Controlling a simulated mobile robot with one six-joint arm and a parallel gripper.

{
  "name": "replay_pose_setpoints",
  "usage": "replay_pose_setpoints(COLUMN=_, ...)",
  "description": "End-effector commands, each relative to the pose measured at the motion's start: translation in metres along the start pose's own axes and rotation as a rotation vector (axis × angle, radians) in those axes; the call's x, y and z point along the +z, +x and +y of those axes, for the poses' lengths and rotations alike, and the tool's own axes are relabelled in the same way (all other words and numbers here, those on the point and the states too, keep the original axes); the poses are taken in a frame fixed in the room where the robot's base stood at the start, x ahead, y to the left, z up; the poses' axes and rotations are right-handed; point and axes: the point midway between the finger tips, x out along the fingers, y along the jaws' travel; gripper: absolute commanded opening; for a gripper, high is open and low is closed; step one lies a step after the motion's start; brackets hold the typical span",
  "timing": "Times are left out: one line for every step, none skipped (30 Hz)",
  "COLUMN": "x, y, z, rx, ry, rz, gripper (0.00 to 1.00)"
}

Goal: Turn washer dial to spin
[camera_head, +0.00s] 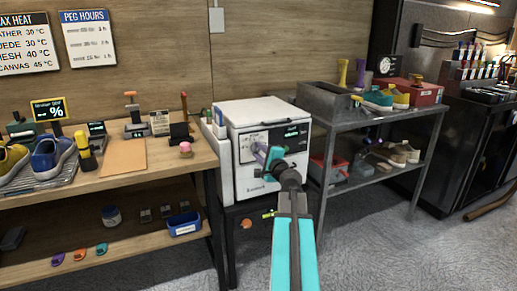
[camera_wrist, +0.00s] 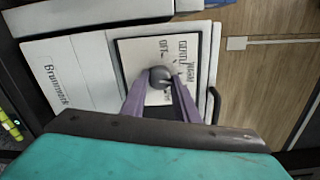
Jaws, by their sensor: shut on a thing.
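The white washer (camera_head: 236,183) stands between the wooden bench and the metal table in the head view. It also shows sideways in the wrist view (camera_wrist: 78,85), with its panel of printed dial labels (camera_wrist: 135,58). The round dark dial (camera_wrist: 160,73) is on this panel. My gripper (camera_head: 268,154) is at the washer's front. In the wrist view its two purple fingers (camera_wrist: 159,85) are shut on the dial, one on each side. In the head view my gripper and arm hide the dial. I cannot tell which label the dial points at.
The wooden bench (camera_head: 205,160) at left holds shoes and small tools. The metal table (camera_head: 345,120) at right carries a grey bin (camera_head: 322,100), a red box (camera_head: 425,92) and shoes. A black handle (camera_wrist: 213,105) juts near my right finger. Grey floor lies open in front.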

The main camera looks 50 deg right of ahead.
Motion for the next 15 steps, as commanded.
replay_pose_setpoints(x=0.0008, y=-0.0001, z=-0.0023, rx=0.002, ry=0.047, rz=-0.002, gripper=0.05)
replay_pose_setpoints(x=0.0007, y=-0.0001, z=-0.0021, rx=0.002, ry=0.075, rz=-0.003, gripper=0.05)
replay_pose_setpoints(x=0.0007, y=-0.0001, z=-0.0021, rx=0.003, ry=0.112, rz=-0.004, gripper=0.05)
replay_pose_setpoints(x=0.0007, y=-0.0001, z=-0.0022, rx=0.003, ry=0.141, rz=-0.005, gripper=0.05)
replay_pose_setpoints(x=0.0008, y=-0.0001, z=-0.0024, rx=0.002, ry=0.170, rz=-0.006, gripper=0.05)
replay_pose_setpoints(x=0.0008, y=-0.0001, z=-0.0024, rx=0.002, ry=0.208, rz=-0.007, gripper=0.05)
replay_pose_setpoints(x=0.0007, y=-0.0001, z=-0.0022, rx=0.003, ry=0.235, rz=-0.008, gripper=0.05)
replay_pose_setpoints(x=0.0007, y=-0.0001, z=-0.0020, rx=0.003, ry=0.264, rz=-0.009, gripper=0.05)
replay_pose_setpoints(x=0.0007, y=-0.0001, z=-0.0018, rx=0.003, ry=0.304, rz=-0.010, gripper=0.05)
replay_pose_setpoints(x=0.0006, y=-0.0001, z=-0.0017, rx=0.004, ry=0.331, rz=-0.011, gripper=0.05)
replay_pose_setpoints(x=0.0006, y=-0.0001, z=-0.0017, rx=0.004, ry=0.359, rz=-0.012, gripper=0.05)
replay_pose_setpoints(x=0.0007, y=-0.0001, z=-0.0019, rx=0.004, ry=0.397, rz=-0.013, gripper=0.05)
replay_pose_setpoints(x=0.0008, y=-0.0001, z=-0.0020, rx=0.004, ry=0.427, rz=-0.014, gripper=0.05)
replay_pose_setpoints(x=0.0007, y=-0.0001, z=-0.0019, rx=0.004, ry=0.454, rz=-0.015, gripper=0.05)
replay_pose_setpoints(x=0.0007, y=-0.0001, z=-0.0016, rx=0.005, ry=0.492, rz=-0.016, gripper=0.05)
